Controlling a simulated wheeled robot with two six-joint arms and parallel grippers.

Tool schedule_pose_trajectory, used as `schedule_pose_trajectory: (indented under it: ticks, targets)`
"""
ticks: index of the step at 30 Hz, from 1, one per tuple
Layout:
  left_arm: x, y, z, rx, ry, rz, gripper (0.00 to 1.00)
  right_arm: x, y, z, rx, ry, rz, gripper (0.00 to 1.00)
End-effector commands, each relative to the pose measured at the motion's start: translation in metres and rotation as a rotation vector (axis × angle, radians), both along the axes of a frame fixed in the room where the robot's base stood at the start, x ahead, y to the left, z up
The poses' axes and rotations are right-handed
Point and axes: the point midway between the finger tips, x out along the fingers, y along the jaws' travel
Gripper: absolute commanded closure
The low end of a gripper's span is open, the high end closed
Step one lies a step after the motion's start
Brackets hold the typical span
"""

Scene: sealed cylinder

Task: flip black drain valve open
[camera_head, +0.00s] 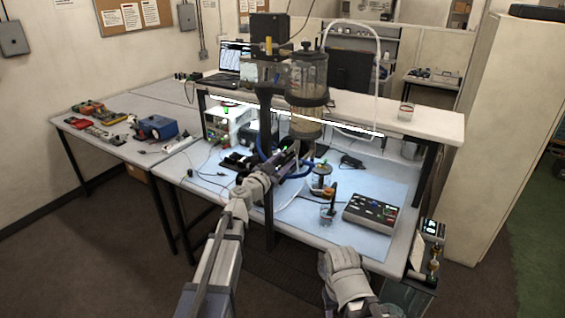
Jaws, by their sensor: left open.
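A clear sealed cylinder (308,73) with dark end caps stands upright on a black stand above the bench. Below it is a second, cloudy clear section (306,122).
The workbench (230,193) has a raised shelf (425,123) across its back. A dark control box (371,214) lies at right on the blue mat, with small glass vessels (327,212) left of it.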

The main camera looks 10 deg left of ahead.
Motion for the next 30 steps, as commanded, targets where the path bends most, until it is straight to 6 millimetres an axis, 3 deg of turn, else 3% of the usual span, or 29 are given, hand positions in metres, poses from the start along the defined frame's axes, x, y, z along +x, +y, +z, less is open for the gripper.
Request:
schedule_pose_trajectory:
  ticks: [2,15,30]
  targets:
    - [-0.0004,0.0001,0.0000,0.000,0.000,0.000,0.51,0.0000,0.0000,0.0000,0.000,0.000,0.000,0.50]
    - [-0.0005,0.0003,0.0000,0.000,0.000,0.000,1.00,0.0000,0.0000,0.0000,0.000,0.000,0.000,0.50]
    - [-0.0017,-0.0020,-0.0006,-0.062,0.022,0.000,1.00,0.0000,0.0000,-0.0007,0.000,0.000,0.000,0.50]
